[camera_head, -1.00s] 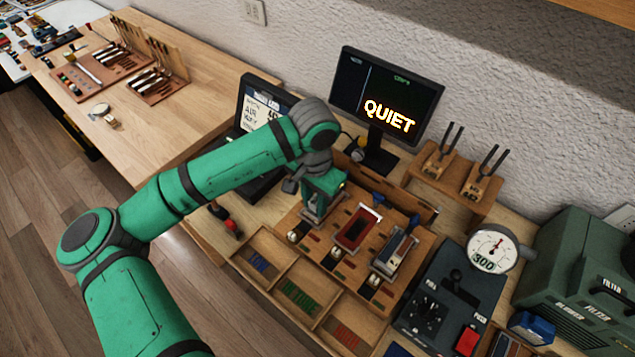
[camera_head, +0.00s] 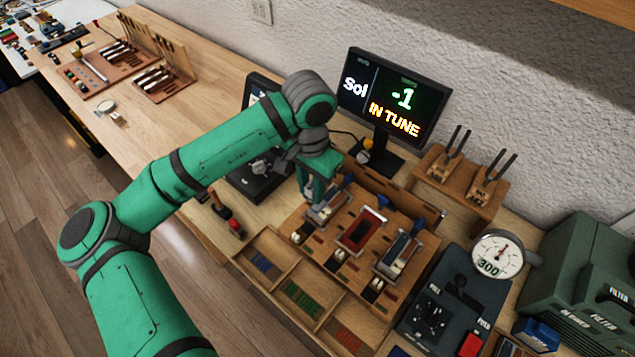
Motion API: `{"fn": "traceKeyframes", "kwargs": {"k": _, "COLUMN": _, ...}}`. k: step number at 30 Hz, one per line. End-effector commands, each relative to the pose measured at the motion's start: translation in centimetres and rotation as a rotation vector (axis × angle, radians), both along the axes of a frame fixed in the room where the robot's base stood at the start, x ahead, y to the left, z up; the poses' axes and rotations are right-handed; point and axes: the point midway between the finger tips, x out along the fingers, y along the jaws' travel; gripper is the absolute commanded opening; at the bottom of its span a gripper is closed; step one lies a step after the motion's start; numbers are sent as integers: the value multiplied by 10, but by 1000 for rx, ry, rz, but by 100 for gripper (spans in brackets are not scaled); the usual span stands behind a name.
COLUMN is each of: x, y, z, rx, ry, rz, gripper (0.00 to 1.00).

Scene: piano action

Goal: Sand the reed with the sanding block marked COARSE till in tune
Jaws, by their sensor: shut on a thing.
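My gripper (camera_head: 312,188) is at the left of three reed stations on the wooden fixture board (camera_head: 300,222). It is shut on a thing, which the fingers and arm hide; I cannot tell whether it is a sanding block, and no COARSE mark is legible. The left station (camera_head: 327,210) shows a metal plate just below my gripper; I cannot tell whether they touch. The reed is too small to make out. The tuner screen (camera_head: 393,100) reads "Sol", "-1" in green and "IN TUNE" in yellow.
A compartment tray (camera_head: 278,284) lies in front. A dial gauge (camera_head: 497,256) and dark control box (camera_head: 447,312) stand right. Tuning forks (camera_head: 455,150) stand behind. A red-handled tool (camera_head: 226,213) lies left.

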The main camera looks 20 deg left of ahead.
Motion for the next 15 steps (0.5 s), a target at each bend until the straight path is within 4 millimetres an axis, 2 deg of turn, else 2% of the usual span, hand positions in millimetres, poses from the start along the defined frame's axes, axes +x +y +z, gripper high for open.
{"fn": "traceKeyframes", "kwargs": {"k": 15, "x": 1, "y": -3, "z": 31, "rx": 0, "ry": -2, "rz": -7, "gripper": 0}}
